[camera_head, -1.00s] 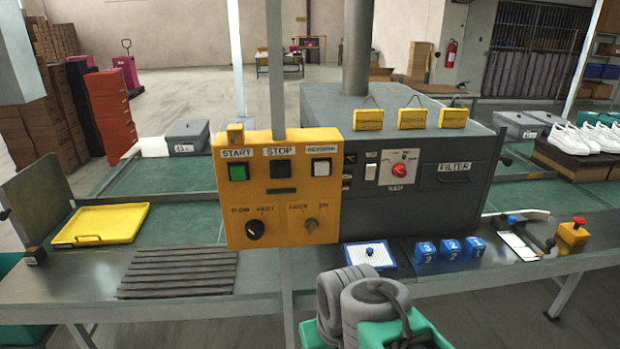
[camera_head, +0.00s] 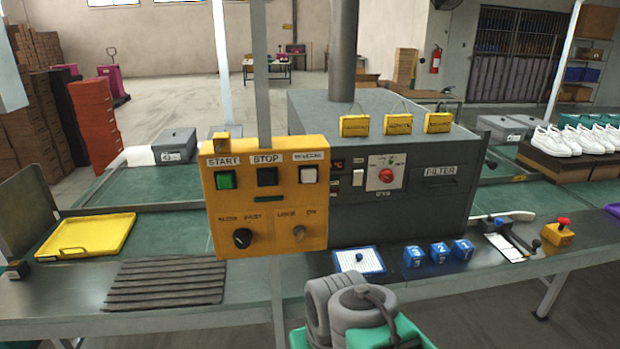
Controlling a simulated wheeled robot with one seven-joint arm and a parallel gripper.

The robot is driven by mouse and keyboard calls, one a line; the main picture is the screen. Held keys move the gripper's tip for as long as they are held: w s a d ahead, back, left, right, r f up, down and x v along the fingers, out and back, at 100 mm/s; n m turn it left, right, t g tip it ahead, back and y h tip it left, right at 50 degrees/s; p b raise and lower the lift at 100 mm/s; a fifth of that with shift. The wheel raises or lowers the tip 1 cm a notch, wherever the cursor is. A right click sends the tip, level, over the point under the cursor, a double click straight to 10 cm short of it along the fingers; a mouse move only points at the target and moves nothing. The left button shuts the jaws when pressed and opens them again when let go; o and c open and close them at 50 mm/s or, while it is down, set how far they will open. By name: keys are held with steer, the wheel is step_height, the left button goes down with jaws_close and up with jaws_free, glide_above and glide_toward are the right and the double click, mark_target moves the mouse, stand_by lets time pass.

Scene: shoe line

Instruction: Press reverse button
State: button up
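The reverse button is the white square button (camera_head: 309,174) at the box's upper right, below a small, blurred label. The green start button (camera_head: 225,180) and the black stop button (camera_head: 267,177) are to its left. Two round knobs are lower on the panel. Nothing covers the reverse button. My gripper is not in view.
The grey machine (camera_head: 400,212) adjoins the box's right side. A yellow tray (camera_head: 88,236) and a dark ribbed mat (camera_head: 165,283) lie left. Blue blocks (camera_head: 438,253) and a red-topped yellow box (camera_head: 559,232) are right.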

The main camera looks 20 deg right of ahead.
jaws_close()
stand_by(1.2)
